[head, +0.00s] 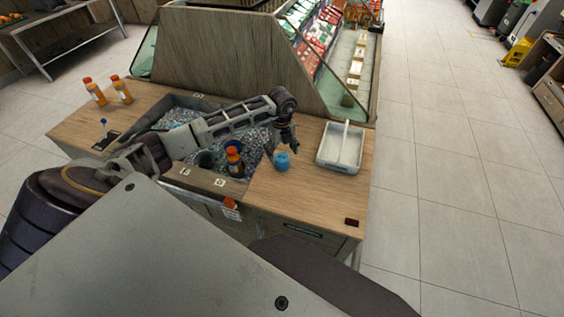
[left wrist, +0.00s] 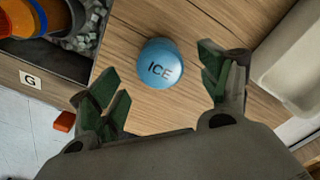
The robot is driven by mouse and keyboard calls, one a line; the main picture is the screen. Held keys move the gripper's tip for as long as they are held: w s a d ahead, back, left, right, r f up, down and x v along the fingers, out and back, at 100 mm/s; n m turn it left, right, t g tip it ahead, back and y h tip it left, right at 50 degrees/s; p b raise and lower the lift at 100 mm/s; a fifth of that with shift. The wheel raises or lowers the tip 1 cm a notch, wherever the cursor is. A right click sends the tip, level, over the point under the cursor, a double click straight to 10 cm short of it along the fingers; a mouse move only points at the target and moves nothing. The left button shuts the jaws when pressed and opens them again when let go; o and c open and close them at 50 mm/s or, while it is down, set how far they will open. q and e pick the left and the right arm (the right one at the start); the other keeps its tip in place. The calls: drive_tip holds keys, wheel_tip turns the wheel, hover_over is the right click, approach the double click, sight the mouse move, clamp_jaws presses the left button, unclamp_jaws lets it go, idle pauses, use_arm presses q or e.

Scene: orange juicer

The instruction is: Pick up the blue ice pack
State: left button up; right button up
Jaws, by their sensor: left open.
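The blue ice pack (head: 282,161) is a small round blue piece on the wooden counter, just right of the ice bin in the head view. In the left wrist view the ice pack (left wrist: 160,64) shows the word ICE on its top. My left gripper (head: 286,146) is above and close behind it in the head view. In the left wrist view its green-padded fingers (left wrist: 162,85) are spread wide, one on each side of the ice pack, and hold nothing. Whether a finger touches the ice pack cannot be told. My right gripper is not in view.
A white divided tray (head: 324,160) stands right of the ice pack. Two orange bottles (head: 95,91) stand at the counter's far left. The counter's front right (head: 310,205) is mostly clear.

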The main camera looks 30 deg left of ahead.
sight(282, 157)
use_arm(q)
drive_tip(key=shift+f, duration=1.8)
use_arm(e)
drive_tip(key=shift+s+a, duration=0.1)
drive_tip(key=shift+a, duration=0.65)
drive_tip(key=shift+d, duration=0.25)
use_arm(q)
drive_tip(key=c, duration=1.2)
